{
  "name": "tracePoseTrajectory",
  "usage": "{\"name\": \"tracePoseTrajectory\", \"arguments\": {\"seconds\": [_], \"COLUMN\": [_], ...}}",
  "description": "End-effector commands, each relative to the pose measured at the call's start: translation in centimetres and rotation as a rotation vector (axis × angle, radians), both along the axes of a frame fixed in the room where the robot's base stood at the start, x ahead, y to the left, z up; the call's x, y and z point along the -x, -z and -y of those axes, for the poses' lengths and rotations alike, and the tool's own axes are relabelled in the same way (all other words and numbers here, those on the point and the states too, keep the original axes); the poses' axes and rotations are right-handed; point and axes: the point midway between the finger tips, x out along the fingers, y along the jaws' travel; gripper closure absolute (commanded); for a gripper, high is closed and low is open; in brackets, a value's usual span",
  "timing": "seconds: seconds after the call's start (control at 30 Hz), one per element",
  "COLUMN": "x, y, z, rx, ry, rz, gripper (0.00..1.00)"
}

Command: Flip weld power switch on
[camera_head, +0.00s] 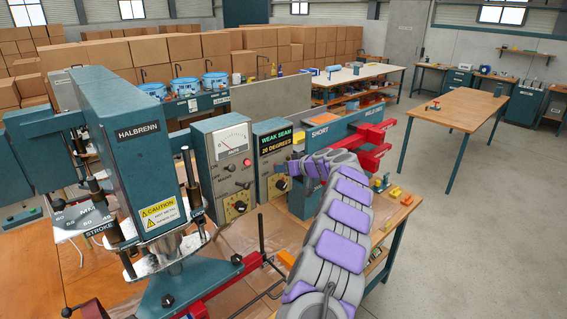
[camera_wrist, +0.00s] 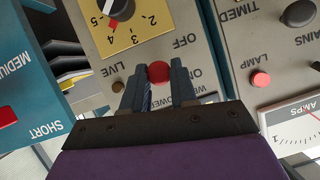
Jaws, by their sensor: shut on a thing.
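In the wrist view the weld power switch shows as a red knob (camera_wrist: 159,71) on a cream panel (camera_wrist: 205,45), seen upside down. The OFF and ON labels are beside it. The knob appears nearer the ON label, but I cannot tell the lever's position from this angle. My gripper (camera_wrist: 157,88) is shut on the switch, one finger on each side of the knob. A dull brown lamp marked LIVE (camera_wrist: 117,86) looks unlit. In the head view my gripper (camera_head: 297,167) is at the panel beside the display (camera_head: 275,139) reading WEAK SEAM 20 DEGREES; the switch is hidden there.
A yellow-scaled dial (camera_wrist: 125,15) is close by on the same panel. The neighbouring panel carries an amps meter (camera_head: 232,140) and a red lamp (camera_wrist: 260,79). The green Halbrenn press (camera_head: 140,150) stands at left. A red clamp arm (camera_head: 375,150) is at right.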

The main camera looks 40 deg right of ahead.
Motion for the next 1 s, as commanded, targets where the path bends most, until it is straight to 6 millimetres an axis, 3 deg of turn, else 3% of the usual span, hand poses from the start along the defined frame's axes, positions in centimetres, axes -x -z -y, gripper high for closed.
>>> {"name": "tracePoseTrajectory", "arguments": {"seconds": [0.03, 0.2, 0.6, 1.0], "x": [-0.1, -0.3, -0.8, -1.1], "y": [-1.0, -1.7, -2.3, -2.5], "z": [0.1, 0.2, 0.1, 0.0], "rx": [0.009, 0.019, 0.032, 0.038], "ry": [0.0, 0.003, 0.003, 0.002], "rz": [-0.041, -0.166, -0.356, -0.431], "gripper": [1.0, 1.0, 1.0, 1.0]}}
